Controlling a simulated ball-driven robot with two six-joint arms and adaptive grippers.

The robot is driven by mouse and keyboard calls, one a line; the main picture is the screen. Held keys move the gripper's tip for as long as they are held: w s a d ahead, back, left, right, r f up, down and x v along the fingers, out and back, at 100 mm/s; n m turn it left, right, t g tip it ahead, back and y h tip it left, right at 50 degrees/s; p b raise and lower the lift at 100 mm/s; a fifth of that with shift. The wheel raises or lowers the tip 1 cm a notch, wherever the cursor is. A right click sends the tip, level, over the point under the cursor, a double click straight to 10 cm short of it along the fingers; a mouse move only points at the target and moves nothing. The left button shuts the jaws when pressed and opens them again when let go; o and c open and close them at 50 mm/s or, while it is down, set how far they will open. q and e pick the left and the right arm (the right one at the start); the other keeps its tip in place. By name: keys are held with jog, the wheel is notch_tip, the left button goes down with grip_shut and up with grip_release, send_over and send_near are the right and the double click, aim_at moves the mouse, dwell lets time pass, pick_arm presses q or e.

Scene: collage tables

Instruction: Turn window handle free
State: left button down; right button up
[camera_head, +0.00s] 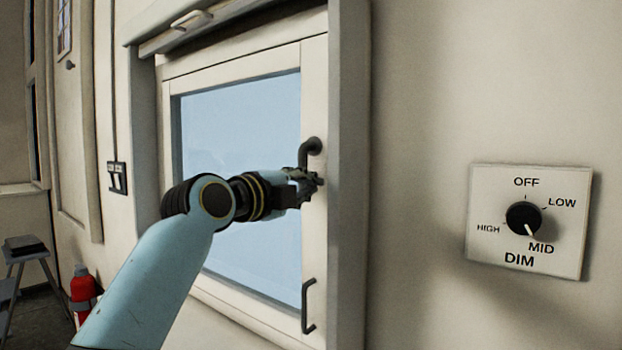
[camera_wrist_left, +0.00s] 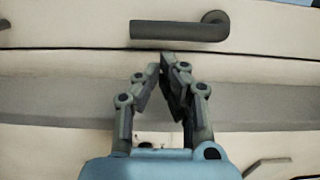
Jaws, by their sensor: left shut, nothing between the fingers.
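The dark window handle (camera_head: 308,152) is on the right side of the white window frame (camera_head: 314,90), with its pivot at the top and its lever pointing down. In the left wrist view the handle (camera_wrist_left: 180,30) lies across the top, its round pivot at the right end. My left gripper (camera_head: 314,183) is just below the lever in the head view. In the left wrist view my left gripper (camera_wrist_left: 165,64) has its fingertips together and empty, close to the lever. I cannot tell whether they touch it. My right gripper is not in view.
A fixed pull bar (camera_head: 308,306) is lower on the same window frame. A dimmer plate (camera_head: 486,245) with a black knob (camera_head: 523,217) is on the wall to the right. A red extinguisher (camera_head: 83,288) and a stool (camera_head: 27,252) stand at the lower left.

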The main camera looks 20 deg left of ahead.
pick_arm(q)
jog(key=shift+x, duration=0.8)
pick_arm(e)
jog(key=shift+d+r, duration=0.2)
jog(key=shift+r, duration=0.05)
